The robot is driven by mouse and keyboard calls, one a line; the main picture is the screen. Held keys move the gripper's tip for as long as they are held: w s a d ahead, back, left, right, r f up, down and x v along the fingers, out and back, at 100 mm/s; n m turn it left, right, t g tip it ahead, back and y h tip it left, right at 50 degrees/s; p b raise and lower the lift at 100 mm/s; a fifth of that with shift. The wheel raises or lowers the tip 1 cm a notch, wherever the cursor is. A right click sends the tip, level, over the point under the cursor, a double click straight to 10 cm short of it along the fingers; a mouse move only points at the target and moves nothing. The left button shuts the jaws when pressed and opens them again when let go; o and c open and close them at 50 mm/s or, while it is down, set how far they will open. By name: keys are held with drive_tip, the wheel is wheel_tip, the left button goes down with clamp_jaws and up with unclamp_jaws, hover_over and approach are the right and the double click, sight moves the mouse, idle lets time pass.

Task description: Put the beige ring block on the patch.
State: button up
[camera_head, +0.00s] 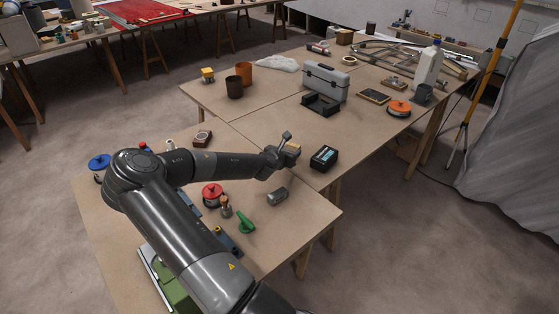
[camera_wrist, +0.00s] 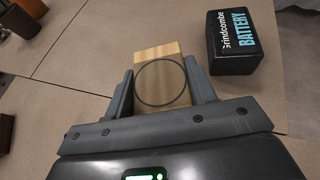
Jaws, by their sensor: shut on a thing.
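The beige ring block (camera_wrist: 158,55) is a pale wooden block with a thin dark circle on its top face. In the wrist view it sits between the two fingers of my gripper (camera_wrist: 160,88), which are closed on its sides. In the head view my gripper (camera_head: 284,150) is over the near table, with the block (camera_head: 293,147) showing small at its tip. I cannot tell how high it is above the tabletop. I cannot make out the patch in either view.
A black battery box (camera_head: 324,158) stands close to the right of my gripper. A grey cylinder (camera_head: 277,196), a red-topped item (camera_head: 212,191) and a green item (camera_head: 246,223) are nearer. A grey toolbox (camera_head: 325,82) stands farther back. Bare tabletop (camera_head: 240,125) lies behind my gripper.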

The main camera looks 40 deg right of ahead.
drive_tip(key=w+f, duration=0.1)
drive_tip(key=w+a+f, duration=0.1)
drive_tip(key=w, duration=0.1)
drive_tip(key=shift+a, duration=0.1)
drive_tip(key=shift+f, duration=2.05)
drive_tip(key=o, duration=1)
drive_tip(key=shift+f, duration=0.1)
drive_tip(key=v, duration=1.2)
